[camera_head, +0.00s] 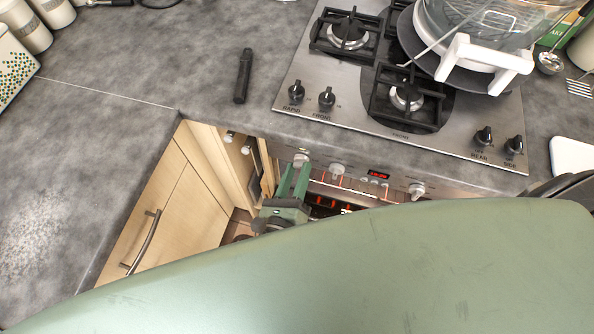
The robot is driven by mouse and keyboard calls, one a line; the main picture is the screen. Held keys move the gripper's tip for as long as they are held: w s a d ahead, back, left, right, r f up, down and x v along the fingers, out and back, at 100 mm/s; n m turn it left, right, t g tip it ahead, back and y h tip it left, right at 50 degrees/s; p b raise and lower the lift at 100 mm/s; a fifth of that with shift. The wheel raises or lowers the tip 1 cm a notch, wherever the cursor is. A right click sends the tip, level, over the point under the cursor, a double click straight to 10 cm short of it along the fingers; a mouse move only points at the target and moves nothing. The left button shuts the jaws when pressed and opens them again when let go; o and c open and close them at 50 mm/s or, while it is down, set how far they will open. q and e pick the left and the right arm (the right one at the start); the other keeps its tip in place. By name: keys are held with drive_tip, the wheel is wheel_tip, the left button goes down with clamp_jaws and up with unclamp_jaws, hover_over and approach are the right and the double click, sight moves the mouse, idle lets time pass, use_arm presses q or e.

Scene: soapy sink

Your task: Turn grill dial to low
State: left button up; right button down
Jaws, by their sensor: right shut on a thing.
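The front panel of the oven (395,189) below the hob carries a row of pale metal dials. The leftmost dial (301,158) is between the fingertips of my right gripper (298,169), which is shut on it. A middle dial (337,169) and a right dial (417,190) stand free. The dial labels are too small to read, so I cannot tell which setting the held dial points to. My left gripper is not in view.
The gas hob (300,75) has black knobs near its front edge and a pot with a white handle (488,52) on it. A black stick-like object (243,76) lies on the grey worktop (150,60). A wooden cupboard (165,215) stands left of the oven. A red display (378,174) is lit.

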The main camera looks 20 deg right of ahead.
drive_tip(key=shift+f+m+b, duration=0.1)
drive_tip(key=shift+m+b, duration=0.6)
drive_tip(key=shift+m, duration=2.6)
drive_tip(key=c, duration=1)
unclamp_jaws()
drive_tip(key=shift+a, duration=0.1)
drive_tip(key=shift+s, duration=0.1)
drive_tip(key=b+v, duration=0.1)
drive_tip(key=v, duration=0.6)
drive_tip(key=shift+s+a+b, duration=0.2)
drive_tip(key=shift+s+b, duration=0.15)
